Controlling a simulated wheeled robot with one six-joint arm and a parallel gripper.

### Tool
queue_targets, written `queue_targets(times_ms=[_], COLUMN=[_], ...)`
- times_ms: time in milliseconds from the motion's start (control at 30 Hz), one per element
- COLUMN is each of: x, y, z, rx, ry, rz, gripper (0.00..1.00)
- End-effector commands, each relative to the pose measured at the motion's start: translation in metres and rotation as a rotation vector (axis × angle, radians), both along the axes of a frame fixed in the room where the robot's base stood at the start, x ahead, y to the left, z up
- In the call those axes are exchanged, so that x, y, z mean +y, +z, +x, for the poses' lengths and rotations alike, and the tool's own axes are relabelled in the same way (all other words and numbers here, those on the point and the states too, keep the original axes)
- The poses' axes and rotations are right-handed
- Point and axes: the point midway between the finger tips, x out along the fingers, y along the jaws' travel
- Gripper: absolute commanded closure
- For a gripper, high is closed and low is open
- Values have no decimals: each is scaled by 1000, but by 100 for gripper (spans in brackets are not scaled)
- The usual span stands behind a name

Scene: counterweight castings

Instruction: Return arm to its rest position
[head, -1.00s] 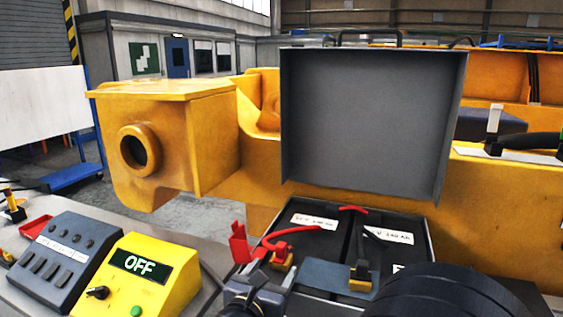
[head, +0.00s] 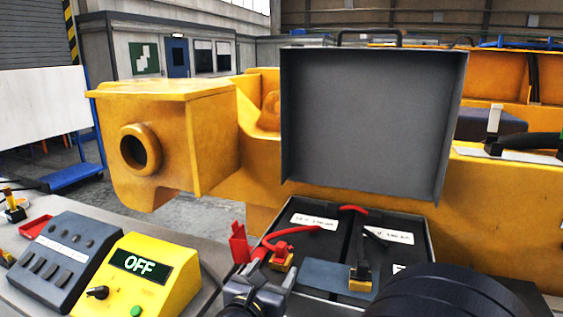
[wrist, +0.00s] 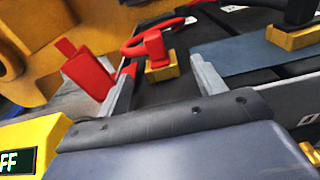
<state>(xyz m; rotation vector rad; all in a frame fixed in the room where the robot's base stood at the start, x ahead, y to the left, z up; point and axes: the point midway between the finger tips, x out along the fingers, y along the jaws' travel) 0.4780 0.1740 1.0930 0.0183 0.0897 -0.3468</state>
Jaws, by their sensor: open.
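My gripper (wrist: 160,85) is open in the wrist view, its two grey fingers apart with nothing between them. Beyond them is a red clamp (wrist: 155,48) on a brass-coloured terminal block. In the head view my gripper shows at the bottom centre, in front of the open grey battery box (head: 437,240), with my dark arm to its right. The red clamp (head: 282,252) sits on the left terminal there. A black clamp (head: 362,270) sits on the right terminal. A loose red clip (head: 239,243) stands at the box's left edge, near my gripper.
A yellow tester (head: 150,270) reading OFF and a dark button box (head: 62,258) stand left of my gripper. The raised grey lid (head: 370,125) stands behind the battery box. Large yellow castings (head: 165,130) fill the background. Free room is above the tester.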

Motion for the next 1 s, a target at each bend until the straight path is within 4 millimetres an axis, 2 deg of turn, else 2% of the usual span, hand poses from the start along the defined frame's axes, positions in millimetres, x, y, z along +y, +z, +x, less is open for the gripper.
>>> queue_targets(times_ms=[200, 233, 400, 533, 800, 1000], x=[-15, -13, -12, -12, -12, -12], y=[-3, 7, 27, 34, 67, 84], z=[37, 35, 33, 33, 33, 33], rx=[1, 1, 0, 4, 0, 1], ry=[-5, -1, 1, 0, 1, 1], rz=[-1, 0, 0, -3, 0, -1], gripper=[35, 35, 35, 35, 35, 35])
